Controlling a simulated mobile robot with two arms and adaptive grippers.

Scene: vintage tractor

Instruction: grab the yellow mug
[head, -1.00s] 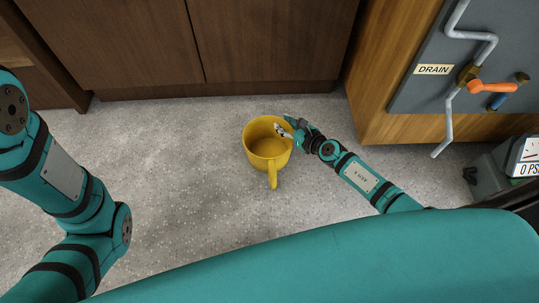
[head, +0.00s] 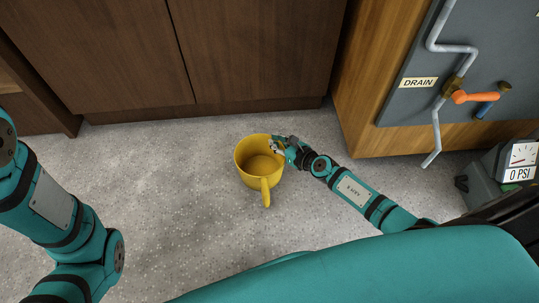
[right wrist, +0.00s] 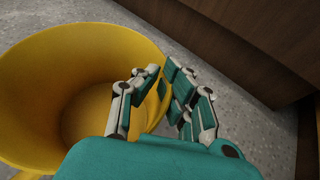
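The yellow mug (head: 250,178) is upright near the middle of the head view, with its handle toward the bottom of the picture. My right gripper (head: 278,146) is at the mug's upper right rim. In the right wrist view the mug (right wrist: 40,90) fills the left side, its open mouth showing. There my right gripper (right wrist: 163,80) has one finger inside the mug and the other outside, close together with the mug wall between them. It looks shut on that wall. My left arm shows at the left of the head view, but its gripper is out of view.
Brown cabinets (head: 240,50) stand behind the mug. A wooden cabinet with a grey panel (head: 400,105), bent pipe and orange-handled valve (head: 475,97) stands at the right. A gauge (head: 520,160) is below it. The grey floor (head: 160,190) left of the mug is clear.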

